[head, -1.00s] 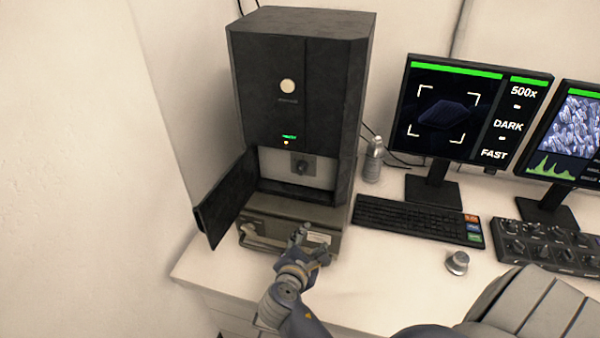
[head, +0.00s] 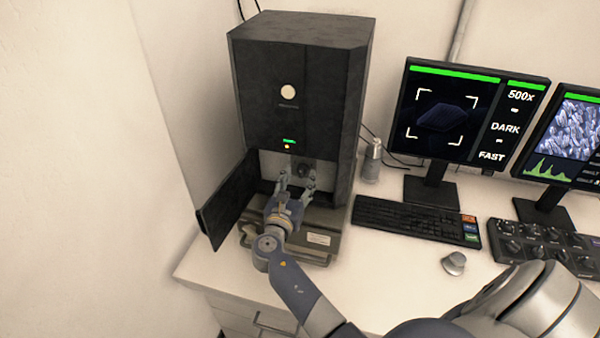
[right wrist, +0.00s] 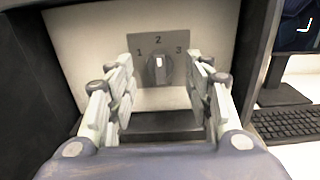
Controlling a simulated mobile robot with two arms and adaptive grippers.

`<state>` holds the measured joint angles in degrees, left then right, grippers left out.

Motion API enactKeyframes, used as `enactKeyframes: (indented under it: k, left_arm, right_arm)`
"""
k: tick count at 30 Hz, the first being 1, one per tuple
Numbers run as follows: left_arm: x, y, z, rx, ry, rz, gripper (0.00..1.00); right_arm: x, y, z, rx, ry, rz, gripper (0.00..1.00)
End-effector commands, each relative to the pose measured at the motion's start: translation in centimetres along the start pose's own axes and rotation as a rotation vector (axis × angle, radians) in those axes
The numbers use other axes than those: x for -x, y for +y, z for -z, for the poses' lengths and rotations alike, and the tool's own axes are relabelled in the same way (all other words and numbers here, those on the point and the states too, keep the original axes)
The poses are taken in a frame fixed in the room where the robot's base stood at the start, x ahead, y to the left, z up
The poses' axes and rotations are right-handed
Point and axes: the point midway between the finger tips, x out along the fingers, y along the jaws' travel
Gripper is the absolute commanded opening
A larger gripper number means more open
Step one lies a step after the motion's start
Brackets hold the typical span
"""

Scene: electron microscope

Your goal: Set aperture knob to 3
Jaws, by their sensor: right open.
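The aperture knob (right wrist: 159,70) is a dark round dial on a grey plate (right wrist: 180,45) marked 1, 2 and 3, inside the open bay of the black microscope (head: 300,90). Its white pointer stands upright, toward the 2. It also shows in the head view, small, as a dark knob (head: 303,170) above my gripper. My right gripper (head: 297,178) is open and empty, in front of the knob. In the right wrist view its fingers (right wrist: 163,75) stand to the left and right of the knob, apart from it. My left gripper is not in view.
The bay's black door (head: 226,200) is swung open to the left. A monitor (head: 460,110), a keyboard (head: 415,220), a control panel (head: 545,243), a small bottle (head: 372,162) and a small metal knob (head: 454,263) stand to the right. The bay's side walls are close around my gripper.

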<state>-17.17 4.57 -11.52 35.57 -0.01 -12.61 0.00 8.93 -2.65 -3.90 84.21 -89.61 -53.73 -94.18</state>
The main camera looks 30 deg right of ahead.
Motion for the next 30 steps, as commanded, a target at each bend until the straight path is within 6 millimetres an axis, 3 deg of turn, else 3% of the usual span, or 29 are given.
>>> enactKeyframes:
  k: [6, 14, 15, 21, 30]
  left_arm:
    - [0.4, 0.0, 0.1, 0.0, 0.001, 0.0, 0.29]
    - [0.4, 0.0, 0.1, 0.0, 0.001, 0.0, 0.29]
    - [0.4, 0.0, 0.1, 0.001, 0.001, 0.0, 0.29]
    - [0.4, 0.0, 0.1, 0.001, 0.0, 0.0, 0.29]
    - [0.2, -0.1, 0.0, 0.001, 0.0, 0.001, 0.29]
  right_arm:
    - [-1.8, 0.0, 0.0, -0.001, 0.001, 0.0, 0.47]
    - [-2.0, 0.0, 0.1, -0.002, 0.001, -0.001, 0.47]
    - [-2.0, 0.0, 0.1, -0.002, 0.001, -0.001, 0.45]
    - [-1.9, 0.0, 0.1, -0.002, 0.001, -0.001, 0.03]
    - [-1.9, 0.0, 0.1, -0.019, 0.001, 0.0, 0.03]
